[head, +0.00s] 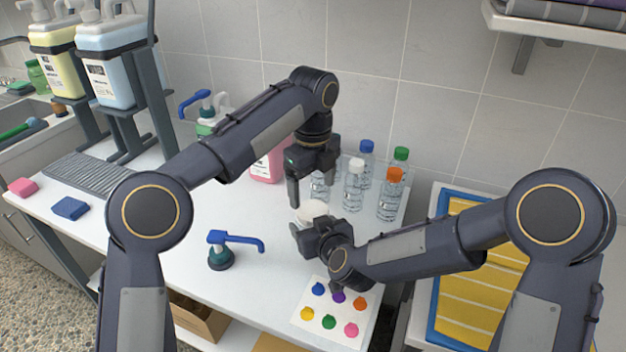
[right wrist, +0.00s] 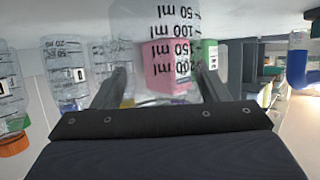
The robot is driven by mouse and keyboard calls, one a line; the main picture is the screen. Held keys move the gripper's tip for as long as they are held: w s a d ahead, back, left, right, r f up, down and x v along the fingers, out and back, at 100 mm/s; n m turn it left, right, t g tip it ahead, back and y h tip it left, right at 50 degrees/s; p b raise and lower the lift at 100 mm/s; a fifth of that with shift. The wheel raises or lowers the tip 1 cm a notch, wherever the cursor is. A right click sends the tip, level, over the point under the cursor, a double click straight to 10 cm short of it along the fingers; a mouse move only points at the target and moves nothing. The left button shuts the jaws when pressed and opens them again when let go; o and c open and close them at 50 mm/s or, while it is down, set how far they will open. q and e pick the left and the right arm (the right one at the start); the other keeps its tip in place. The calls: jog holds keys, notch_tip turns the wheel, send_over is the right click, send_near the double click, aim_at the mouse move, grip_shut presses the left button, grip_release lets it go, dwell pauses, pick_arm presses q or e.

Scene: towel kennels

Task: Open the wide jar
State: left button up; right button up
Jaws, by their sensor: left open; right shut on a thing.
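The wide jar shows in the head view as a pale white round top (head: 313,211), its body mostly hidden behind my right gripper. In the right wrist view the clear jar (right wrist: 165,45), with upside-down millilitre marks, is between the fingers. My right gripper (head: 312,225) is shut on the jar from the front, and its fingers also show in the right wrist view (right wrist: 160,85). My left gripper (head: 312,194) points down, open, just above and behind the pale top. I cannot tell whether its fingers touch it.
Clear bottles with white (head: 356,165), blue (head: 367,146), orange (head: 394,174) and green caps stand close behind and right. A blue pump head (head: 222,250) stands at left, a colour-spot card (head: 335,312) lies in front, and a pink jug (head: 270,163) stands behind.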

aim_at(313, 210)
pick_arm(q)
jog(key=shift+f, duration=2.8)
jog(key=shift+c, duration=0.4)
jog(key=c, duration=0.9)
jog(key=n, duration=0.3)
jog(key=shift+c, duration=0.3)
jog(key=o, duration=1.1)
jog(key=shift+r, duration=0.1)
